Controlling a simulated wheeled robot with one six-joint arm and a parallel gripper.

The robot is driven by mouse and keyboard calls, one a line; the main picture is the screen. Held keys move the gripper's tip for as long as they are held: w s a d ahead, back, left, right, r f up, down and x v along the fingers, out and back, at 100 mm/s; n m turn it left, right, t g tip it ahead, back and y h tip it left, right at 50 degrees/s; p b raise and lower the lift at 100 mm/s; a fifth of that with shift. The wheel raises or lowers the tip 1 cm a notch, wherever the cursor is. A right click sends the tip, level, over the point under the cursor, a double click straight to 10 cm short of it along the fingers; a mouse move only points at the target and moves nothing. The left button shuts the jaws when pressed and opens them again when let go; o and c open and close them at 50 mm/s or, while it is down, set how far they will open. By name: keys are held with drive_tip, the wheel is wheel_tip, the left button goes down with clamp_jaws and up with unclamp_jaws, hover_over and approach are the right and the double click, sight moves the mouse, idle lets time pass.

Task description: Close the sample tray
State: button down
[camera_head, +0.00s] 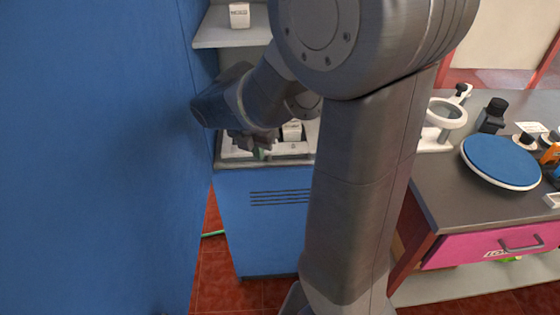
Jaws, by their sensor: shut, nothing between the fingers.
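A blue cabinet-like machine (262,225) with dark vent slots stands behind my arm. Its grey top has a pale, shallow recess (232,150), which may be the sample tray; I cannot tell how far open it is. My gripper (262,149) is small and dark at the end of my arm, low over this recess. It is shut with nothing seen in it. I cannot tell whether it touches anything. My arm hides the right part of the machine and much of its top.
A large blue panel (90,160) fills the left side, close to my arm. A pale shelf (228,38) holds a small white box (239,15). At right, a dark counter (450,205) bears a round blue-topped device (502,160). A pink drawer (490,246) is below.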

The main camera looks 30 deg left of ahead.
sight(269, 159)
drive_tip(key=w+f, duration=0.6)
drive_tip(key=f, duration=0.3)
drive_tip(key=shift+a+f+n, duration=0.2)
drive_tip(key=shift+a+n, duration=0.05)
drive_tip(key=shift+n, duration=0.15)
drive_tip(key=shift+w+a+r+p, duration=0.15)
drive_tip(key=shift+w+a+p, duration=0.1)
drive_tip(key=shift+w+p, duration=0.2)
drive_tip(key=shift+w+a+p, duration=0.55)
drive_tip(key=shift+w+a, duration=0.05)
drive_tip(key=shift+w, duration=0.35)
drive_tip(key=shift+w+a+p, duration=0.5)
drive_tip(key=shift+w+a, duration=0.1)
drive_tip(key=shift+w, duration=0.35)
